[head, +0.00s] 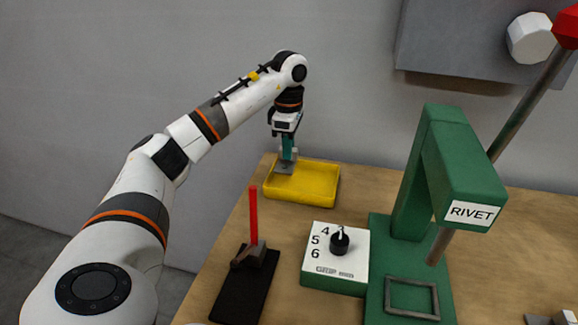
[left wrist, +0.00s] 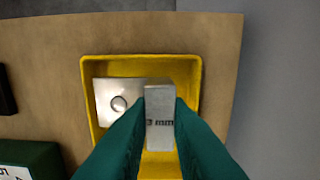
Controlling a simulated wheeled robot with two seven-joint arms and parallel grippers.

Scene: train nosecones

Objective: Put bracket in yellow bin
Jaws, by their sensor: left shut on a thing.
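The yellow bin (head: 318,184) sits at the back left of the wooden table; in the left wrist view its yellow rim (left wrist: 87,80) frames the bracket. The bracket (left wrist: 158,105) is a grey metal piece with a flat plate with a round hole and an upright part marked "3 mm". My left gripper (head: 288,155) points down over the bin's left side. Its green fingers (left wrist: 158,120) are shut on the bracket's upright part. In the head view the bracket (head: 284,168) shows below the fingers; whether it touches the bin floor I cannot tell. My right gripper is not in view.
A green rivet press (head: 450,160) stands on the right. A white-topped box with a black dial (head: 335,258) and a black base with a red lever (head: 253,215) stand in front of the bin. Another metal piece (head: 560,318) lies at the lower right.

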